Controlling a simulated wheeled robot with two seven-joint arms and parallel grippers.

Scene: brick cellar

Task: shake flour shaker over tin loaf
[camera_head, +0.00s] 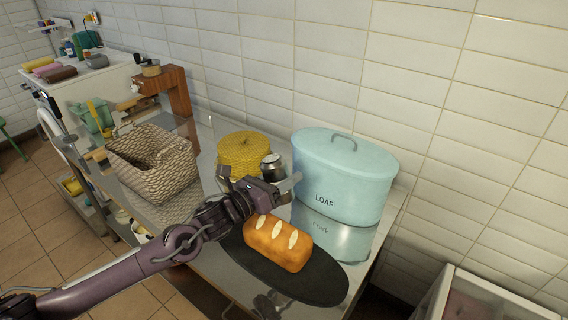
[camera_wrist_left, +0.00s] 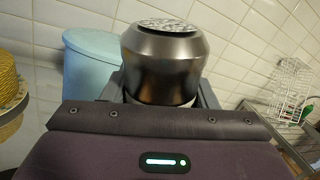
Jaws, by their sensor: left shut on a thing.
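The flour shaker (camera_head: 272,164) is a dark, shiny metal pot with a speckled top. My left gripper (camera_head: 262,180) is shut on it. In the left wrist view the shaker (camera_wrist_left: 163,65) stands upright between the two fingers, its lower part hidden by the gripper body. The tin loaf (camera_head: 279,243) is a golden-brown loaf with pale slashes on top. It lies on a dark oval board (camera_head: 318,284) at the front of the counter. The gripper and shaker are above and behind the loaf in the head view.
A pale blue bin marked LOAF (camera_head: 345,178) stands right of the shaker, near the tiled wall. A yellow woven round item (camera_head: 242,152) is behind, and a wicker basket (camera_head: 150,165) is at left. The counter's right edge is close beside the board.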

